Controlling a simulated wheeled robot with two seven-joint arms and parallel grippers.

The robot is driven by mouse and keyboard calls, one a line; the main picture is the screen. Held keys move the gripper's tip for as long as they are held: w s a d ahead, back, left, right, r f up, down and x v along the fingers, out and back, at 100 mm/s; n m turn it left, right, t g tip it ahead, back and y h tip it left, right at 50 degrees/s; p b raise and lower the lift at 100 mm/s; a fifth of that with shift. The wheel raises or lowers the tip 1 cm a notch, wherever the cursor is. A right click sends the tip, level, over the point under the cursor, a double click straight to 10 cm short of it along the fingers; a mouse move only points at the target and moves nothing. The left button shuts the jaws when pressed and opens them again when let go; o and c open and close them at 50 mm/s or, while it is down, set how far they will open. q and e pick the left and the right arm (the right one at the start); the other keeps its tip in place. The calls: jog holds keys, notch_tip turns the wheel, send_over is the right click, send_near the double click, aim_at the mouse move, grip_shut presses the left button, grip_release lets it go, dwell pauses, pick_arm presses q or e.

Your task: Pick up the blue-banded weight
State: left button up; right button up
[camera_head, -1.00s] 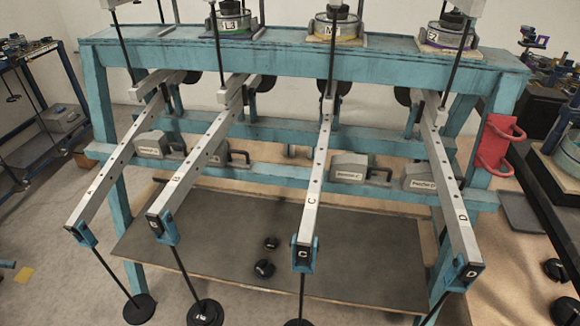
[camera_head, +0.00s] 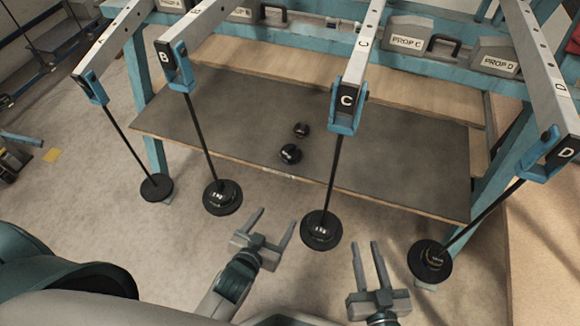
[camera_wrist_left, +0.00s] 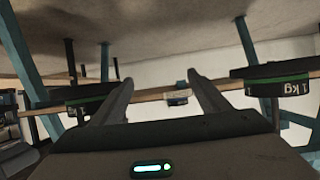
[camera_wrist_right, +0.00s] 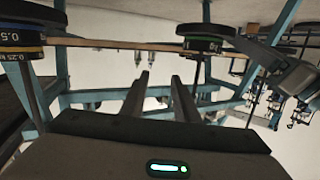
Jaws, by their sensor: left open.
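Black weights sit on hanger plates at the lower ends of rods B (camera_head: 222,195), C (camera_head: 321,228) and D (camera_head: 432,260). Green-banded weights show in the left wrist view (camera_wrist_left: 282,83) and right wrist view (camera_wrist_right: 198,46). My left gripper (camera_head: 276,217) is open and empty, between hangers B and C. My right gripper (camera_head: 367,243) is open and empty, between C and D.
Two small black weights (camera_head: 290,153) lie on the dark board (camera_head: 235,110). The blue frame (camera_head: 490,180) and slanted rods (camera_head: 335,170) stand ahead. Hanger A's plate (camera_head: 157,187) is at far left. Bare floor (camera_head: 80,215) lies at the left.

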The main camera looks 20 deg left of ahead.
pick_arm(q)
notch_tip(320, 180, up, 9)
jog(key=w+a+t+b, duration=0.1)
jog(key=t+b, duration=0.2)
jog(key=b, duration=0.2)
jog(key=shift+a+f+n+y, duration=0.15)
jog(key=shift+a+n+y, duration=0.15)
jog(key=shift+n, duration=0.1)
pick_arm(e)
jog(key=s+r+t+y, duration=0.1)
jog(key=s+r+t, duration=0.2)
jog(key=r, duration=0.9)
jog(key=shift+a+r+t+y, duration=0.15)
jog(key=shift+r+t+y, duration=0.15)
jog(key=shift+r+t, duration=0.15)
jog(key=shift+f, duration=0.1)
pick_arm(q)
jog(key=b, duration=0.2)
send_near(289, 161)
jog(key=w, duration=0.5)
jog(key=shift+w+d+f, duration=0.15)
jog(key=shift+f, duration=0.2)
jog(key=shift+w, duration=0.25)
pick_arm(e)
notch_tip(289, 161, up, 6)
jog(key=s+t+y, duration=0.1)
jog(key=s+t, duration=0.2)
jog(key=t, duration=0.1)
jog(key=shift+d, duration=0.4)
